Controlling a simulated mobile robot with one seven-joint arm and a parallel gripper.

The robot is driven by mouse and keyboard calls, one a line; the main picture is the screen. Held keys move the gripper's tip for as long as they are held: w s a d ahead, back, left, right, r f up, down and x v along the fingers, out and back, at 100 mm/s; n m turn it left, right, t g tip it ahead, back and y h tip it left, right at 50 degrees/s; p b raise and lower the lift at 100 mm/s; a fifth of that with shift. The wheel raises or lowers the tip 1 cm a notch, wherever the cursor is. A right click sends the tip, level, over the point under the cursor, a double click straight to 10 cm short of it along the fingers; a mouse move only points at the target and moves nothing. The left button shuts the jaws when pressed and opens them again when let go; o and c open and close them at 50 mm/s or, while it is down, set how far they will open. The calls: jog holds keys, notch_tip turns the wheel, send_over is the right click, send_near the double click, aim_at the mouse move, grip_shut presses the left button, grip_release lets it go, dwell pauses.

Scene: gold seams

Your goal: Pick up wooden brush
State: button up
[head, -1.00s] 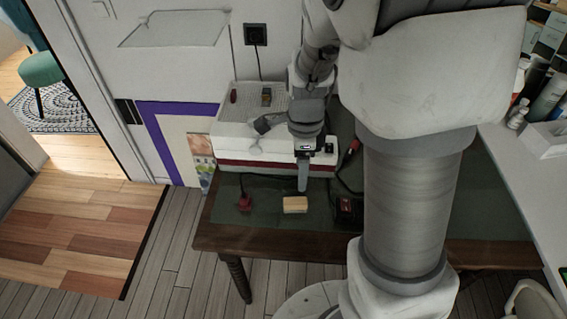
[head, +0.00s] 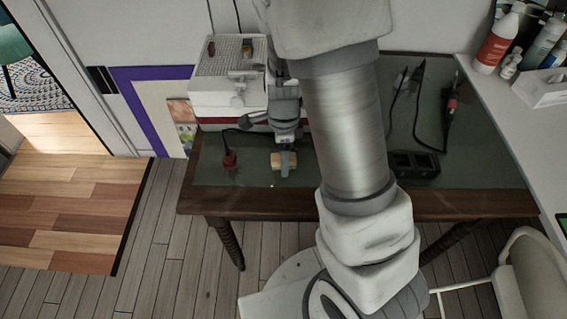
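A small tan wooden block (head: 275,159), which looks like the wooden brush, lies on the dark green top of the wooden table near its front edge. My gripper (head: 285,170) points down right at the block, and its finger covers part of the block's middle. The fingers are seen edge-on, so I cannot tell whether they are open or shut, or whether they touch the block.
A red tool (head: 230,160) with a cable lies left of the block. A white machine (head: 212,92) stands behind. A black holder (head: 415,164) and corded tools (head: 449,108) lie right of my arm. Bottles (head: 498,40) stand on the white counter (head: 500,95).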

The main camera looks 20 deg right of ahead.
jog(key=shift+f, duration=0.25)
grip_shut()
dwell(0.3)
jog(key=shift+r+p, duration=0.4)
jog(key=shift+r, duration=0.15)
jog(key=r, duration=0.1)
jog(key=r+p, duration=0.1)
jog(key=r, duration=0.2)
jog(key=shift+s+d+p, duration=0.15)
jog(key=shift+d+p, duration=0.1)
jog(key=shift+p, duration=0.1)
jog(key=s+d+r+p, duration=0.2)
jog(key=s+d+r, duration=0.3)
jog(key=d, duration=0.4)
jog(key=shift+s+d+r, duration=0.3)
jog(key=shift+r, duration=0.2)
